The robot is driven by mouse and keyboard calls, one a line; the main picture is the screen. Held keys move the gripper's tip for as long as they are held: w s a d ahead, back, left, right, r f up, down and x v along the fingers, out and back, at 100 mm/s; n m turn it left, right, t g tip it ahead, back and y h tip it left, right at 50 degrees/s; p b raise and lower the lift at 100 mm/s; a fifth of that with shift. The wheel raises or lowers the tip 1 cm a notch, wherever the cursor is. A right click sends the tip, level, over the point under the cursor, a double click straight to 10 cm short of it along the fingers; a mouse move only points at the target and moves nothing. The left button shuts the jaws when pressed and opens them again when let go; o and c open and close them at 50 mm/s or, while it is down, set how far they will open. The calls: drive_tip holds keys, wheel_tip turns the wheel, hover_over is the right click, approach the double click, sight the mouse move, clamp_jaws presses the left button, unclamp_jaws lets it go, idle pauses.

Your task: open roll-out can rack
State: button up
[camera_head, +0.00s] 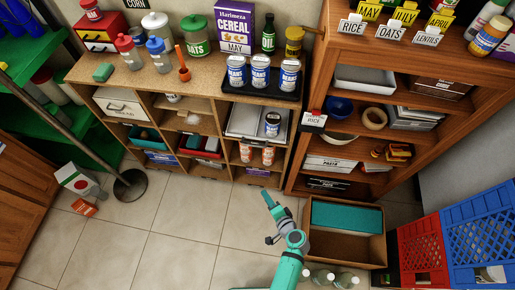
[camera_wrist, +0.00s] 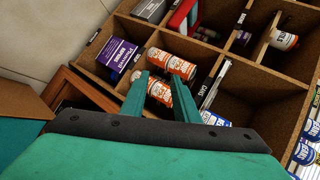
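Two orange-and-white cans (camera_head: 246,152) lie in a lower right cubby of the low wooden shelf; they also show in the wrist view (camera_wrist: 179,62). Above them, a pale tray-like piece (camera_head: 243,120) fills a cubby, with a blue-and-white can (camera_head: 272,124) at its front. I cannot tell which of these is the roll-out can rack. My gripper (camera_head: 268,200) is in front of the shelf, above the tiled floor. In the wrist view my gripper (camera_wrist: 163,80) has its teal fingers apart and empty, with the cans beyond them.
A black tray (camera_head: 262,91) with blue bean cans tops the low shelf (camera_head: 210,94). An open cardboard box (camera_head: 347,248) and jars (camera_head: 345,280) stand right of my arm. Blue and red crates (camera_head: 423,252) are far right. Floor to the left is mostly clear.

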drive_tip(key=w+d+r+m+t+y, duration=0.2)
drive_tip(key=w+r+y, duration=0.2)
drive_tip(key=w+r, duration=0.65)
drive_tip(key=d+x, duration=0.1)
drive_tip(key=x, duration=1.1)
drive_tip(key=shift+w+f+t, duration=0.3)
drive_tip(key=shift+w+f, duration=0.05)
drive_tip(key=shift+a, duration=0.1)
clamp_jaws()
